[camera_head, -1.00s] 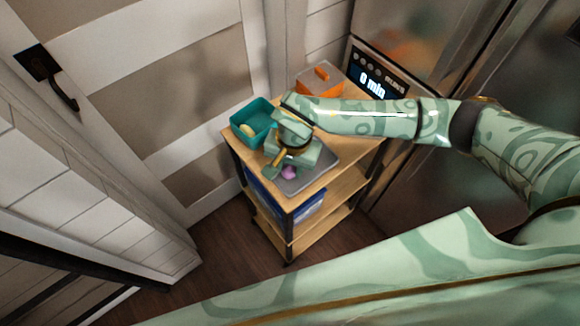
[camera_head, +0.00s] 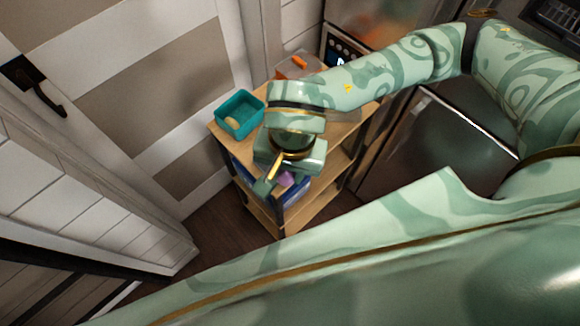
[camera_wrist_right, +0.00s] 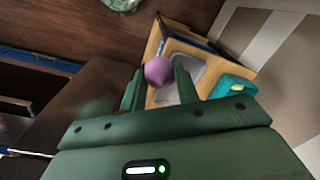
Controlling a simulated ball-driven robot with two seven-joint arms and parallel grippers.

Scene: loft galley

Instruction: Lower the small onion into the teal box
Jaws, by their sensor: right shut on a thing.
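The small onion (camera_head: 287,179) is purple and round, and it also shows between the fingertips in the right wrist view (camera_wrist_right: 158,71). My right gripper (camera_head: 278,186) is shut on it and holds it up, clear of the cart top; its wrist partly hides the onion in the head view. In the right wrist view the fingers (camera_wrist_right: 157,88) lie on both sides of the onion. The teal box (camera_head: 256,105) is open-topped and stands at the cart's left back corner, left of and beyond my gripper. It also shows in the right wrist view (camera_wrist_right: 237,85). My left gripper is out of view.
The wooden cart (camera_head: 228,140) has shelves, with a blue thing (camera_head: 294,190) below. A pale yellowish thing (camera_head: 233,123) lies in the teal box. A grey tray (camera_wrist_right: 187,66) lies on the cart top. A clear box with something orange (camera_head: 299,63) stands at the back.

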